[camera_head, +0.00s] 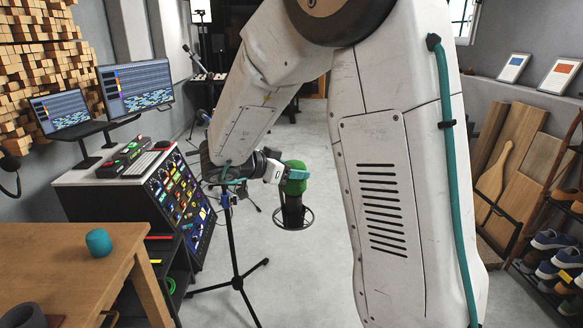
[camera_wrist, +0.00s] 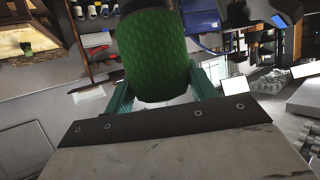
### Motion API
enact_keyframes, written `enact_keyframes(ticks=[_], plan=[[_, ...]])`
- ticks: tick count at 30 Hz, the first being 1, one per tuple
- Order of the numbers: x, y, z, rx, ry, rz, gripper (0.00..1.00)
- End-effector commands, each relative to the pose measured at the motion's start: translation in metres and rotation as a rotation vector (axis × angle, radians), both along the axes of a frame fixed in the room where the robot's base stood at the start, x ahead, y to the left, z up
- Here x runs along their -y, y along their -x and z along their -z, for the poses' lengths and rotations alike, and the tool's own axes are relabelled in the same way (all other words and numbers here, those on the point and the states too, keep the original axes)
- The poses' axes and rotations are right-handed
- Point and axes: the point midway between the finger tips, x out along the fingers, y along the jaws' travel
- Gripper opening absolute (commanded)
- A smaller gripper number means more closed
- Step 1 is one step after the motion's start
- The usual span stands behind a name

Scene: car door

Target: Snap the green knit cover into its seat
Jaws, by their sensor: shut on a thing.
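The green knit cover (camera_head: 296,187) is a rounded textured sleeve near the middle of the head view. My gripper (camera_head: 291,174) comes from the left with its teal fingers shut on the cover. In the wrist view the cover (camera_wrist: 155,45) fills the upper middle between the teal fingers. A dark cylinder (camera_head: 292,210), seemingly a microphone, shows directly below the cover, inside a thin round ring (camera_head: 308,219). The cover lines up over the dark cylinder. I cannot tell how far it sits on it, since the joint between them is unclear.
A tripod stand (camera_head: 236,270) stands on the floor at left of the ring. A wooden table (camera_head: 60,262) with a teal cup-like object (camera_head: 98,242) is at front left. A mixing desk (camera_head: 180,200) with monitors stands behind it. A shoe rack (camera_head: 540,270) is at right.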

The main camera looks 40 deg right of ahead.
Motion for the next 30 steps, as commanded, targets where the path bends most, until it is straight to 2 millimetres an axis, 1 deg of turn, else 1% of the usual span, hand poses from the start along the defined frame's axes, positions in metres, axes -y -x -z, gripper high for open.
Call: enact_keyframes(ticks=[19, 20, 21, 22, 30], plan=[[0.000, 0.000, 0.016, -0.001, -0.001, 0.000, 0.35], [0.000, 0.000, 0.016, -0.001, -0.001, 0.000, 0.61], [0.000, 0.000, 0.016, -0.001, -0.001, 0.000, 0.73], [0.000, 0.000, 0.016, -0.001, -0.001, 0.000, 0.81], [0.000, 0.000, 0.016, 0.000, -0.001, 0.000, 0.81]])
